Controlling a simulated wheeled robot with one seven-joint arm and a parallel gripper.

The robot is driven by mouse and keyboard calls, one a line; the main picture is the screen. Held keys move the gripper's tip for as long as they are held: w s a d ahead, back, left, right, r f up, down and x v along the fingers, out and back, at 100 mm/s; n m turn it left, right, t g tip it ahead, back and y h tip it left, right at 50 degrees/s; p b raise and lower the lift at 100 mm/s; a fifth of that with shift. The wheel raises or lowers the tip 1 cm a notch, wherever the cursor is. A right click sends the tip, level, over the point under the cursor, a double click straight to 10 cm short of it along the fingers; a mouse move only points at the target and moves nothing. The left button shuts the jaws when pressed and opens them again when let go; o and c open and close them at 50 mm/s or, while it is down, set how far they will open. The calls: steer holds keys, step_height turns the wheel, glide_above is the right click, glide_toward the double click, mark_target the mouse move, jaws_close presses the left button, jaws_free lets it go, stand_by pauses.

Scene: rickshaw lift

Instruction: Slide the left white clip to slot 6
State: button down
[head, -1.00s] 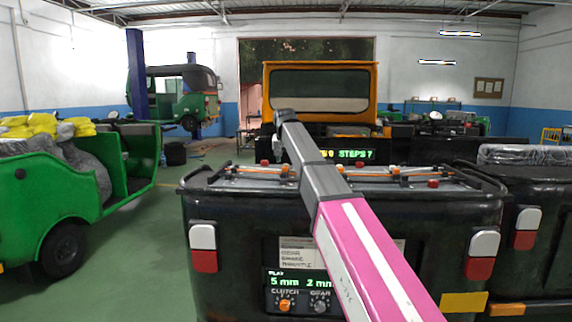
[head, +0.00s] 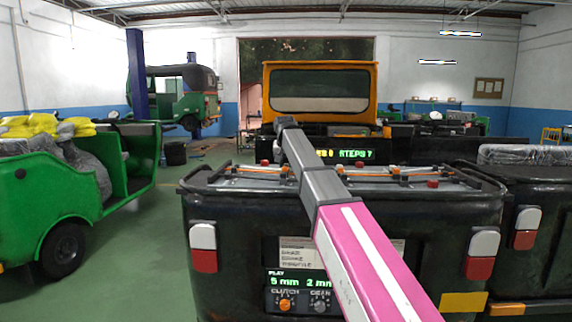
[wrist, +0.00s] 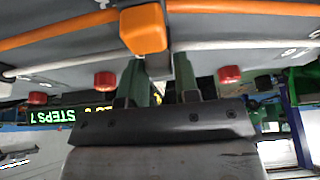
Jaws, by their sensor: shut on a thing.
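My gripper (wrist: 160,68) shows in the wrist view as two green-grey fingers reaching up to the rails. An orange block (wrist: 143,28) sits on the rails just beyond the left finger. A white rail (wrist: 230,44) and an orange rail (wrist: 60,32) run across the view. In the head view, the fingers and the clip are hidden behind my arm's end, above the left part of the rickshaw's rear deck.
Red knobs (wrist: 105,79) line the deck's edge near the fingers, with another red knob (wrist: 229,74) to the right. A lit sign (head: 345,154) reads STEPS 7. A control panel (head: 298,292) is on the rickshaw's black rear (head: 235,235). A green rickshaw (head: 60,200) stands left.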

steer(key=w, duration=0.9)
steer(key=shift+d+r, duration=0.1)
steer(key=shift+s, duration=0.1)
steer(key=c, duration=0.9)
jaws_free()
steer(key=v, duration=1)
steer(key=shift+s+r, duration=0.2)
steer(key=shift+r, duration=0.1)
